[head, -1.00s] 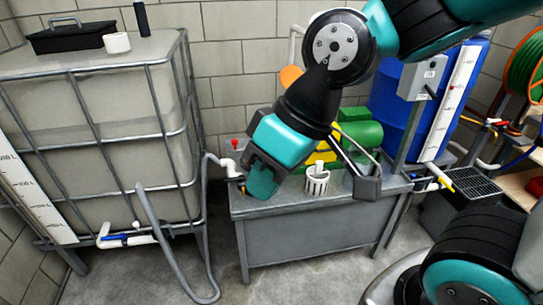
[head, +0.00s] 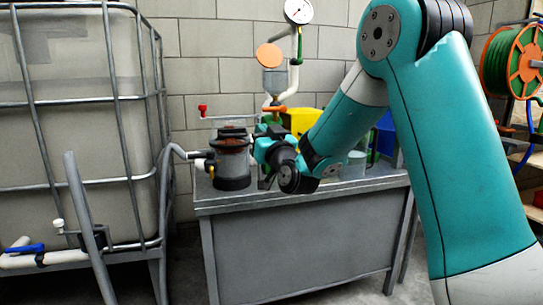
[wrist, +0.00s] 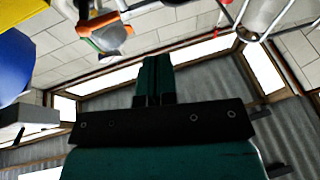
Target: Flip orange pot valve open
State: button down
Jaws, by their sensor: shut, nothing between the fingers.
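A small clear pot (head: 273,82) hangs on white pipework above the bench's back edge in the head view. An orange handle (head: 274,108) shows just below it, and a round orange disc (head: 269,55) beside its top. My gripper (head: 266,132) is below the orange handle, next to a dark-banded grey canister (head: 231,160), and appears apart from the handle. In the wrist view my gripper (wrist: 154,62) has its teal fingers together and empty. An orange-rimmed grey part (wrist: 110,37) shows beyond them, up and left; I cannot tell if it is the pot.
The grey metal bench (head: 300,235) stands under my arm. A pressure gauge (head: 298,11) is above the pot. A red-handled valve (head: 203,109) is at the left, near the caged tank (head: 85,130). A hose reel (head: 515,60) is far right.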

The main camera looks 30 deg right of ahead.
jog(key=d+f+m+t+h+b, duration=0.2)
jog(key=d+f+h+b, duration=0.2)
jog(key=d+f+h, duration=0.15)
jog(key=p, duration=1.2)
send_near(270, 110)
jog(key=shift+y, duration=0.25)
jog(key=x, duration=0.5)
jog(key=shift+w+d+r, duration=0.1)
jog(key=shift+w+r, duration=0.1)
jog(key=shift+r, duration=0.15)
jog(key=p, duration=0.1)
jog(key=w+p, duration=0.1)
jog(key=shift+w+d+r+p, duration=0.15)
jog(key=shift+r+p, duration=0.15)
jog(key=shift+p, duration=0.05)
jog(key=shift+w, duration=0.15)
jog(key=shift+f, duration=0.1)
jog(key=shift+d+p, duration=0.1)
jog(key=shift+p, duration=0.4)
